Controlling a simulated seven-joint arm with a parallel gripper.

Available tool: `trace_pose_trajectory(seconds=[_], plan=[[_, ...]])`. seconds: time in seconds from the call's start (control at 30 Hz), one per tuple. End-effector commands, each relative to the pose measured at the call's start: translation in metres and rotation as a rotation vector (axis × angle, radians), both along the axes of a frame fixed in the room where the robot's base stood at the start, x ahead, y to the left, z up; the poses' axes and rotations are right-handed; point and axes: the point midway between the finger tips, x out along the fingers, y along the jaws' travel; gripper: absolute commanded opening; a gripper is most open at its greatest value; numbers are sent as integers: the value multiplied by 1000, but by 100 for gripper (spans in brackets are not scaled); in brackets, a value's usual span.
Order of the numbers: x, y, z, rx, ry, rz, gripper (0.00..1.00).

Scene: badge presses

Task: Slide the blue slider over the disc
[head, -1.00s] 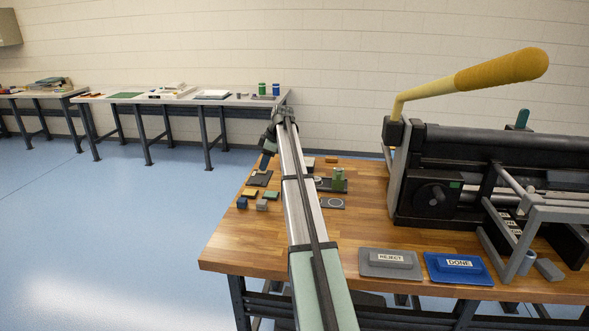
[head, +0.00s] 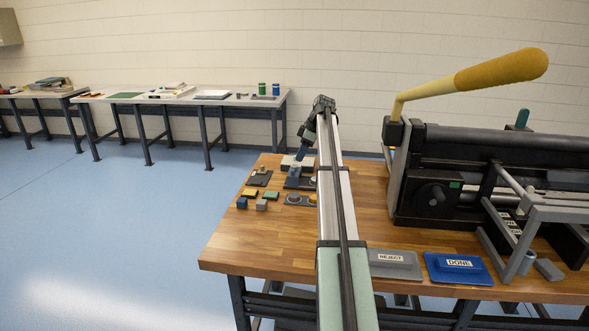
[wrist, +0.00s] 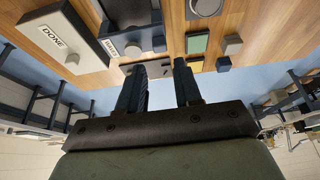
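My gripper (head: 304,153) hangs at the left end of a dark track plate (head: 292,184) in the head view. A small blue-grey block (head: 295,172), which looks like the blue slider, stands on that plate just under the fingers. In the wrist view my gripper's two fingers (wrist: 158,68) stand apart, with a dark grey surface showing beyond their tips. I cannot tell whether they touch the slider. A grey plate with a round disc (head: 294,198) lies in front of the track. My arm hides the right part of both plates.
Small blue (head: 242,203), yellow (head: 250,193), grey (head: 262,205) and green (head: 271,195) blocks lie at the left. A dark plate with a knob (head: 259,180) lies behind them.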

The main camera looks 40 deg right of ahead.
Motion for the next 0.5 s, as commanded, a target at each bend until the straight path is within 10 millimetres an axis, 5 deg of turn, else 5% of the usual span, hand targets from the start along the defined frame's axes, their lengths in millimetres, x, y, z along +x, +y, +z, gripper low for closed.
trace_pose_trajectory(seconds=[0.3, 0.5], plan=[[13, 14, -48, 1, 2, 1, 34], [19, 19, -63, -1, 1, 0, 34]])
